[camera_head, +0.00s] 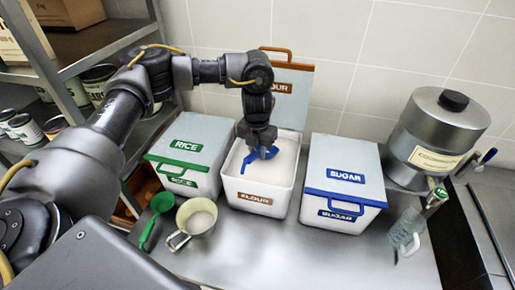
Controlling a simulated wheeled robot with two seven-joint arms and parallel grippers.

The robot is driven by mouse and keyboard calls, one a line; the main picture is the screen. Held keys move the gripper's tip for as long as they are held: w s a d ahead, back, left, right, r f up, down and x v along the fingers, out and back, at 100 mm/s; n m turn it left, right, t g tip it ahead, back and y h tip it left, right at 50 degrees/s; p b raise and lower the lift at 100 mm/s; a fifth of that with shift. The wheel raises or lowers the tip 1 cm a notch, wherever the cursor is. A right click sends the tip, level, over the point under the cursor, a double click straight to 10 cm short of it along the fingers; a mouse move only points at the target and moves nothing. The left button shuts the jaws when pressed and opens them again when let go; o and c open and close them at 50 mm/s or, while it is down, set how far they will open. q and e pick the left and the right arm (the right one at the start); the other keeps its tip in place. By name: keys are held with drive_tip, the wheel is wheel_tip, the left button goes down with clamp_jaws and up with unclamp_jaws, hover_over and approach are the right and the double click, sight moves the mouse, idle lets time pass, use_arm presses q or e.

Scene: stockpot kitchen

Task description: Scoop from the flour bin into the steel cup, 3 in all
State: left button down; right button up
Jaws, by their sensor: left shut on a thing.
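The flour bin (255,199) is a white tub with a brown FLOUR label. Its lid (292,95) stands open behind it, and white flour (285,153) shows inside. My left gripper (260,144) reaches down over the bin's opening, shut on a blue scoop (250,160). The scoop is at the flour; I cannot tell how deep it sits or how full it is. A pale metal-looking cup with a handle (185,234), which seems to be the steel cup, stands on the counter left of the flour bin, with pale contents. My right gripper is out of view.
A closed rice bin (188,150) with a green label stands left, a closed sugar bin (345,170) right. A green scoop (148,232) lies beside the cup. A clear jug (403,236) and a steel canister (438,125) stand right. The front counter (290,255) is clear.

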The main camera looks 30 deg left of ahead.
sight(258, 152)
use_arm(q)
drive_tip(key=shift+w+f+b, duration=0.1)
drive_tip(key=shift+f+b, duration=0.75)
drive_tip(key=shift+f, duration=0.9)
drive_tip(key=shift+w, duration=0.1)
drive_tip(key=shift+r, duration=0.2)
drive_tip(key=shift+r, duration=0.45)
drive_tip(key=shift+t, duration=0.8)
drive_tip(key=r, duration=0.8)
drive_tip(key=s+r, duration=0.1)
drive_tip(key=r, duration=0.3)
drive_tip(key=shift+r, duration=0.15)
drive_tip(key=shift+s+f+t, duration=0.45)
drive_tip(key=shift+f+t, duration=0.25)
drive_tip(key=shift+t, duration=0.4)
drive_tip(key=shift+s+d+f+t, duration=0.1)
drive_tip(key=shift+s+f+t, duration=0.1)
drive_tip(key=shift+f+t, duration=0.3)
drive_tip(key=shift+r, duration=0.15)
